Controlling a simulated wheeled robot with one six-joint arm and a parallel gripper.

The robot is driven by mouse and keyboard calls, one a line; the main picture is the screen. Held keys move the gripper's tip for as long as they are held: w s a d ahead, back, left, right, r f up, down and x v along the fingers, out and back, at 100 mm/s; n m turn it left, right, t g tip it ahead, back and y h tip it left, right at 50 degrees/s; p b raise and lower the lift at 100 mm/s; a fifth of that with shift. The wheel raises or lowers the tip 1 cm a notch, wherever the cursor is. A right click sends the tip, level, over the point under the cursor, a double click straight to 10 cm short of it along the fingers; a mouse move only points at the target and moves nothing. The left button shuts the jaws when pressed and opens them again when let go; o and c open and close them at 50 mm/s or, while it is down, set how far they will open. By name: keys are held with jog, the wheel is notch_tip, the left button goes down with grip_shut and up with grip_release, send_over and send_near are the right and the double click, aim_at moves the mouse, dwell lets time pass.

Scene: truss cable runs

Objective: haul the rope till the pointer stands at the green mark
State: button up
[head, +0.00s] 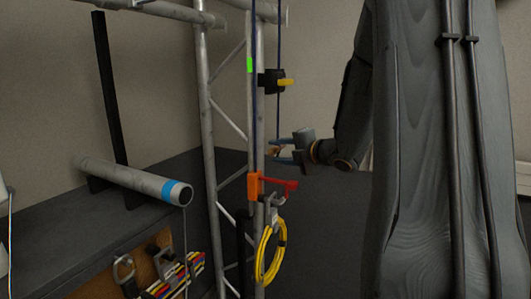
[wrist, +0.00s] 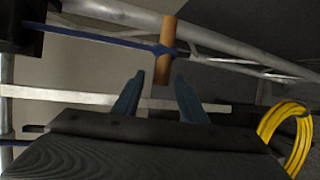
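A blue rope (head: 279,40) hangs beside the truss post and passes the black block with a yellow lever (head: 286,82). It also crosses the wrist view (wrist: 110,40), with a wooden handle (wrist: 166,42) on it. A bright green mark (head: 250,65) is high on the pale strip (head: 250,125). An orange block with a red arm (head: 254,187) sits well below the mark; it may be the pointer, but I cannot be sure. My gripper (head: 277,151) is open near the rope. In the wrist view the handle lies ahead, between its blue fingertips (wrist: 160,85) in line, apparently not gripped.
A yellow cable coil (head: 270,252) hangs below the orange block. The metal truss (head: 207,110) stands close to my gripper. A grey pipe with a blue band (head: 130,180) juts over a dark bench (head: 60,235) at the left.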

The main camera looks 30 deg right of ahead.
jog(key=shift+w, duration=0.2)
jog(key=p+x, duration=0.2)
jog(key=x, duration=0.5)
jog(key=shift+w+f, duration=0.2)
jog(key=shift+d, duration=0.1)
grip_shut()
